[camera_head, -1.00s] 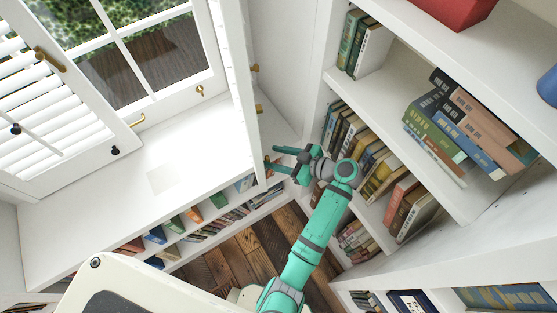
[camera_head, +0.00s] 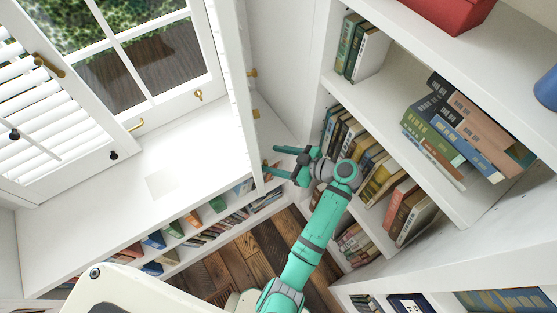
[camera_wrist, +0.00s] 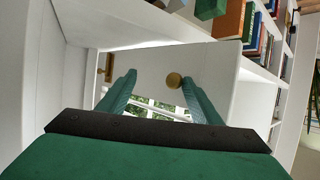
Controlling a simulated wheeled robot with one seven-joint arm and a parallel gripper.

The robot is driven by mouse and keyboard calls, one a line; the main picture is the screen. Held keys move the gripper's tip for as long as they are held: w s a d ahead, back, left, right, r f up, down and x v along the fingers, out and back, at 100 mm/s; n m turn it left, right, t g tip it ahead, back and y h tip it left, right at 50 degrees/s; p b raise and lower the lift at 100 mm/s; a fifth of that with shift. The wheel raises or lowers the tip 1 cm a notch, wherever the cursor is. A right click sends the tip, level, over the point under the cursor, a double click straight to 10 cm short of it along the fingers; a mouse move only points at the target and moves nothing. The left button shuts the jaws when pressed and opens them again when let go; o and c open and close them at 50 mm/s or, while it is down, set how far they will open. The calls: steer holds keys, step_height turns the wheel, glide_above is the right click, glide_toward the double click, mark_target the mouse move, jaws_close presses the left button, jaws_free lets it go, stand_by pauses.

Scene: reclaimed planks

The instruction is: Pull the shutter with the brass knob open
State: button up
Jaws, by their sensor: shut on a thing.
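The shutter with the brass knob (camera_head: 232,60) stands nearly edge-on to the head camera, swung out from the window's right side. In the wrist view its white panel (camera_wrist: 150,62) faces me, and the brass knob (camera_wrist: 174,80) shows between my finger tips, close to the right one. My gripper (camera_head: 270,160) is at the shutter's lower free end, shut on the knob. The head view hides the knob and the exact contact. The left louvred shutter (camera_head: 75,150) has black knobs (camera_head: 114,155) and a brass handle (camera_head: 48,66).
White shelves with books (camera_head: 375,165) stand close on the right of my arm. A low bookshelf (camera_head: 195,225) runs under the white sill (camera_head: 120,205). A red box (camera_head: 455,12) sits on the upper right shelf. Wooden floor (camera_head: 255,255) shows between the shelves.

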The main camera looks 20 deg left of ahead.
steer(key=shift+w+a+r, duration=0.1)
steer(key=shift+w+r, duration=0.2)
steer(key=s+d+r, duration=0.1)
steer(key=s+r, duration=0.3)
steer(key=s+d+r, duration=0.1)
steer(key=s+r, duration=0.3)
steer(key=s, duration=0.1)
steer(key=s+d+r, duration=0.2)
steer(key=s+r, duration=0.2)
steer(key=s, duration=0.1)
steer(key=shift+s+d+r, duration=0.1)
steer(key=shift+s+r, duration=0.05)
steer(key=shift+r, duration=0.15)
